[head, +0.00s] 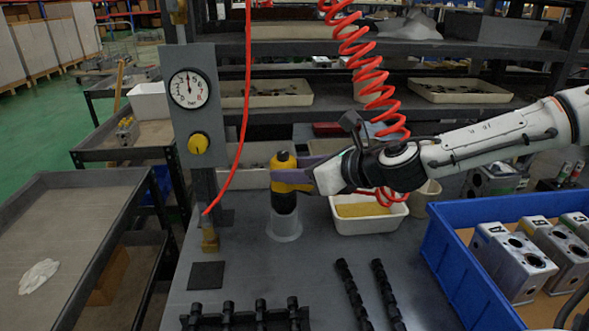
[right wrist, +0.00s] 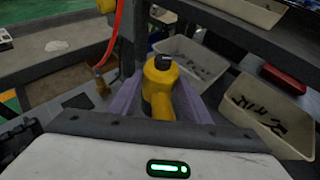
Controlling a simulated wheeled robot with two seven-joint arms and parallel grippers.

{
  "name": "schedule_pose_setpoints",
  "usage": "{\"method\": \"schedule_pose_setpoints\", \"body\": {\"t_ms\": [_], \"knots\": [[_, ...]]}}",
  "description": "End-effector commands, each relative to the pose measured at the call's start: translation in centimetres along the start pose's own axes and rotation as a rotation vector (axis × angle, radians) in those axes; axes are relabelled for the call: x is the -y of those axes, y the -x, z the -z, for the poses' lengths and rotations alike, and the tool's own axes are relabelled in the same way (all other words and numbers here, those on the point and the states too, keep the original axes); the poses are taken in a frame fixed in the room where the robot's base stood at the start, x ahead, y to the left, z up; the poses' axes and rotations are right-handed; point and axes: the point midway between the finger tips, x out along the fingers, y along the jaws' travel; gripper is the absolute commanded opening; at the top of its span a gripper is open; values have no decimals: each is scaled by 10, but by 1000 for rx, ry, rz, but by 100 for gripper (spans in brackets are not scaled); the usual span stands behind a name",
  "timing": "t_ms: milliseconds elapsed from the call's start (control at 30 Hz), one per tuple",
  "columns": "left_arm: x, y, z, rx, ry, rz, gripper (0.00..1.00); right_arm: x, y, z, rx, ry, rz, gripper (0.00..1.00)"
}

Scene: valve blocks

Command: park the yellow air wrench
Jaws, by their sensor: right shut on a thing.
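The yellow air wrench (head: 283,162) stands upright at the middle of the bench, with a yellow upper body and a black lower part. My right gripper (head: 286,180) reaches in from the right, and its purple fingers are shut on the wrench. The wrench also shows between the fingers in the right wrist view (right wrist: 160,85). Its lower end is at the mouth of a grey holder cup (head: 284,230) on the bench; how deep it sits cannot be told. My left gripper is not in view.
A gauge post (head: 189,105) with a yellow knob and hanging red hose stands left of the wrench. A white tray with a yellow sponge (head: 365,211) lies close right. A blue crate (head: 470,275) holds metal valve blocks. Black racks (head: 245,316) line the front.

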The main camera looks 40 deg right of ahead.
Motion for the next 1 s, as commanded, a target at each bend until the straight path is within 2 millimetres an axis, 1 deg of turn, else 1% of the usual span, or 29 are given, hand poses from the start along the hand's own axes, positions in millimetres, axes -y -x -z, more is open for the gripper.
{"method": "schedule_pose_setpoints", "body": {"t_ms": [33,500,867,900,967,1000], "knots": [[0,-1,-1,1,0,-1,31,0,-1,-4,11,5,2,8],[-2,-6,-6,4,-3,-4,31,0,-4,5,11,5,2,8],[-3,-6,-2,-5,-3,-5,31,0,-5,6,11,5,2,8],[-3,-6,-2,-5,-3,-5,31,0,-5,6,11,5,2,45],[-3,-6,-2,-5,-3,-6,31,0,-5,6,10,5,2,55],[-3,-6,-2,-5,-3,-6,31,0,-5,7,9,5,2,62]]}}
